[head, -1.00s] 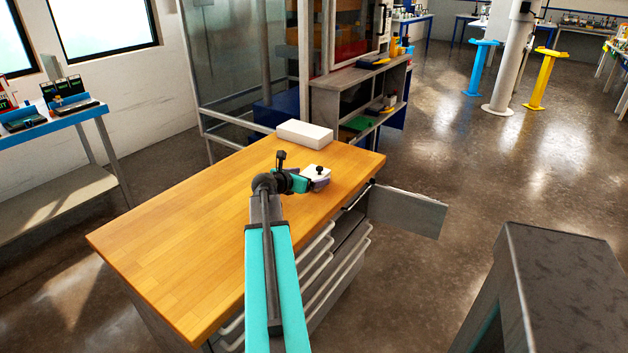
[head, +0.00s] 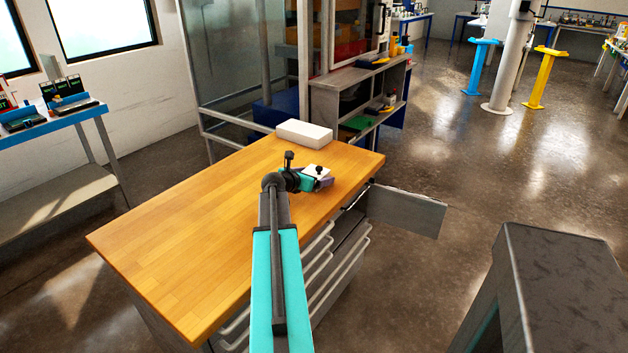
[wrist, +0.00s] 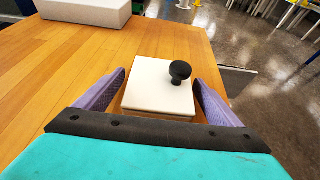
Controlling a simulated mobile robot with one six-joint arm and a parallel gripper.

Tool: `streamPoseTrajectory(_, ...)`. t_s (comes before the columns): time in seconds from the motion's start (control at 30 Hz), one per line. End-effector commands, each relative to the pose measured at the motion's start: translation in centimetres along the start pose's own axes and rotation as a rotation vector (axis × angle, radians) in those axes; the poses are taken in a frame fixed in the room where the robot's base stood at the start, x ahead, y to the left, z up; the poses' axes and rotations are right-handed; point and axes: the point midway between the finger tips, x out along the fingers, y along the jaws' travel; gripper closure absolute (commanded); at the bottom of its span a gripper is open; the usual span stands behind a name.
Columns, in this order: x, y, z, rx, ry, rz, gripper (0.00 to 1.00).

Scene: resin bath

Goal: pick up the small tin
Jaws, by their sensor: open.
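The small tin (wrist: 158,90) shows as a square with a flat white top and a round black knob near its far right corner. It sits on the wooden bench top and also shows in the head view (head: 312,170), partly hidden by my gripper. My gripper (wrist: 160,78) is open, with one purple finger left of the tin and the other right of it. A narrow gap shows beside each finger; I cannot tell whether either touches.
A white block (head: 304,133) lies at the bench's far edge, beyond the tin. The wooden bench top (head: 185,245) is clear to the left. A grey door or panel (head: 408,212) juts out from the bench's right side.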

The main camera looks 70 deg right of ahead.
Motion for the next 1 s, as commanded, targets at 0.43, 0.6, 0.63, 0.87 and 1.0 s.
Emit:
streamPoseTrajectory(0.43, -0.04, 0.05, 0.00, 0.000, 0.000, 0.000, 0.64)
streamPoseTrajectory(0.6, -0.05, 0.06, -0.01, 0.000, 0.000, 0.000, 0.93)
streamPoseTrajectory(0.63, -0.05, 0.06, -0.01, 0.000, 0.000, 0.000, 0.96)
streamPoseTrajectory(0.87, -0.13, 0.12, 0.25, -0.002, -0.004, 0.002, 0.96)
streamPoseTrajectory(1.0, -0.20, 0.13, 0.40, -0.001, -0.004, 0.002, 0.96)
